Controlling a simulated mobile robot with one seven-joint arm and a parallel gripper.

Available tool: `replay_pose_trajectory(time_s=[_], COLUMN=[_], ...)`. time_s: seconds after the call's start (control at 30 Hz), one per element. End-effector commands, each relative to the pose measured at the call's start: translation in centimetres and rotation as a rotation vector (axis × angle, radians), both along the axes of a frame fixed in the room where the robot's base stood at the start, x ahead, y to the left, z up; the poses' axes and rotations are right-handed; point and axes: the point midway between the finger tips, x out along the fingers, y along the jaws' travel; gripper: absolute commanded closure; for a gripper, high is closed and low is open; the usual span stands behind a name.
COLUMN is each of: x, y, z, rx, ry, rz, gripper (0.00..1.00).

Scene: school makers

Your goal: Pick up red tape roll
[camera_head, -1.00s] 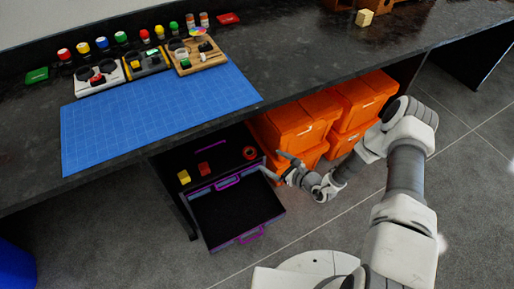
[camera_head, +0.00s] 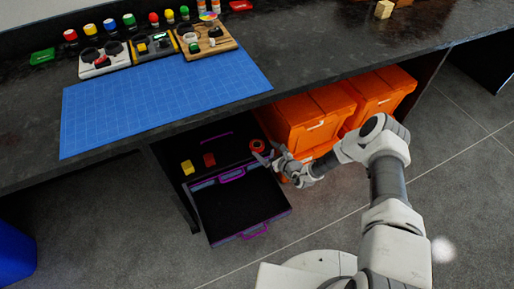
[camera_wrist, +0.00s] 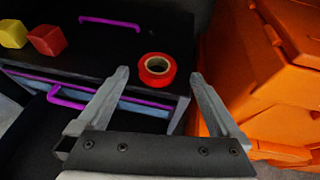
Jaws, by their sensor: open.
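The red tape roll (camera_head: 257,145) lies on the dark top of the drawer unit, near its right edge. In the wrist view the red tape roll (camera_wrist: 157,69) lies flat with its hole facing up, just ahead of and between my fingertips. My gripper (camera_head: 267,157) is open and empty, coming in from the right. In the wrist view my gripper (camera_wrist: 158,76) shows both fingers apart, one on each side of the roll's line. I cannot tell how high the fingers are above the surface.
A yellow block (camera_head: 187,167) and a red block (camera_head: 209,160) lie left of the roll. A drawer (camera_head: 238,205) with a purple handle stands open in front. Orange crates (camera_head: 312,122) stand close on the right. The worktop (camera_head: 330,60) overhangs the back.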

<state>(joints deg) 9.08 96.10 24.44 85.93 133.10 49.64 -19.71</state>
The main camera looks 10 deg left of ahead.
Motion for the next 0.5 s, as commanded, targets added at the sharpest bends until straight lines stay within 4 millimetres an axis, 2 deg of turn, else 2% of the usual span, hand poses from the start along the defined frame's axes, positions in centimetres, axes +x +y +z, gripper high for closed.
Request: replay_pose_trajectory(time_s=[0.27, 0.5], x=[1.6, 3.0], y=[2.3, 3.7], z=[-2.2, -2.6], rx=[0.000, 0.000], ry=[-0.001, 0.000], rz=[0.001, 0.000], gripper=[0.00, 0.00])
